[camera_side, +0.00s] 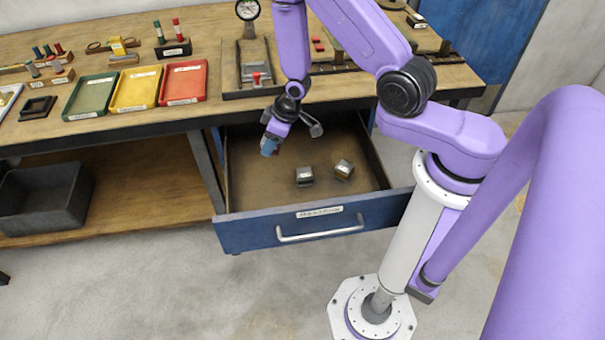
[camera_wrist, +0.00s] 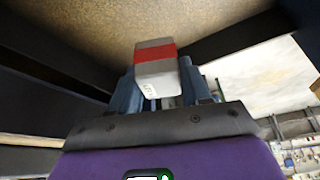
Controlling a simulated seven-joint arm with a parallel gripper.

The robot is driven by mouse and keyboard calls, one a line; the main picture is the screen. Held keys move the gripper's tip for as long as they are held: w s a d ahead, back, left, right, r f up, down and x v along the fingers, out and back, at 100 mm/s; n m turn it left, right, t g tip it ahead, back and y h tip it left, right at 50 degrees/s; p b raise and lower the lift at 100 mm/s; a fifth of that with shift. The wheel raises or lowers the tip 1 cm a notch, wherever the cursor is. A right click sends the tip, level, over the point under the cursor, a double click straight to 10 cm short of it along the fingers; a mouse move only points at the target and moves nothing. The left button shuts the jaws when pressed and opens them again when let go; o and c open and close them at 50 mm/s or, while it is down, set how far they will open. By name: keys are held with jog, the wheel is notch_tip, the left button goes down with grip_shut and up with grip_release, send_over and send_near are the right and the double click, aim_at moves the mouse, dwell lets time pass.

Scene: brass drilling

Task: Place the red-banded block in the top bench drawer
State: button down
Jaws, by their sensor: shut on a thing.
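The red-banded block (camera_wrist: 155,68) is grey with a red stripe. In the wrist view it sits between the two blue fingers of my gripper (camera_wrist: 160,92), which is shut on it. In the side view my gripper (camera_side: 270,146) hangs over the left rear part of the open top bench drawer (camera_side: 250,196); the block is hard to make out there. The drawer is blue-fronted with a silver handle and a white label, and is pulled out. I cannot tell how far above its floor the block is.
Green (camera_side: 90,97), yellow (camera_side: 136,90) and red (camera_side: 184,82) trays stand on the bench (camera_side: 30,138). A dark bin (camera_side: 45,195) sits on the lower shelf. The drawer's front area is clear.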

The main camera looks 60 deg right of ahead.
jog(key=shift+w+a+f+n+g+y, duration=0.2)
jog(key=shift+a+f+n, duration=0.55)
jog(key=shift+f, duration=1.25)
jog(key=shift+w+a+f+n+g+y, duration=0.2)
jog(key=shift+a+f+n, duration=0.45)
jog(key=shift+f, duration=1.4)
jog(key=shift+w+a+f+n+y, duration=0.1)
jog(key=shift+a+f+n+y, duration=0.45)
jog(key=shift+f, duration=1.45)
jog(key=shift+a+n+h, duration=0.1)
jog(key=shift+n+h, duration=0.15)
jog(key=c, duration=0.5)
grip_release()
jog(key=shift+f, duration=0.1)
